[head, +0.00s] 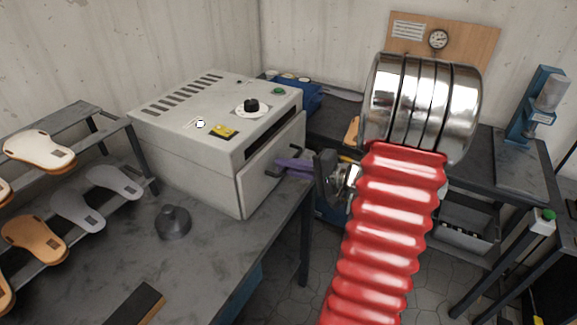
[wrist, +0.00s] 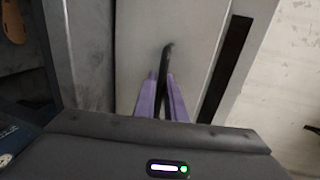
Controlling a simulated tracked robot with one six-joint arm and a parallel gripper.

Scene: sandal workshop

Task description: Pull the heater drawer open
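The heater (head: 185,125) is a pale grey box with top vents, a black knob and a yellow label, on the dark bench at the left. Its drawer front (head: 257,182) faces right, looks flush with the body and carries a black bar handle (head: 270,174). My gripper (head: 287,166) reaches it from the right with purple fingers. In the wrist view the handle (wrist: 167,52) runs between the two fingers (wrist: 161,85), which lie close against both its sides. My gripper appears shut on it. The contact is partly hidden in the head view.
A rack with sandal soles (head: 75,208) stands at the left. A dark grey weight-like object (head: 173,222) sits on the bench in front of the heater. A blue box (head: 298,92) is behind it. A blue press (head: 540,95) stands on the right bench. Floor (head: 285,285) is open between benches.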

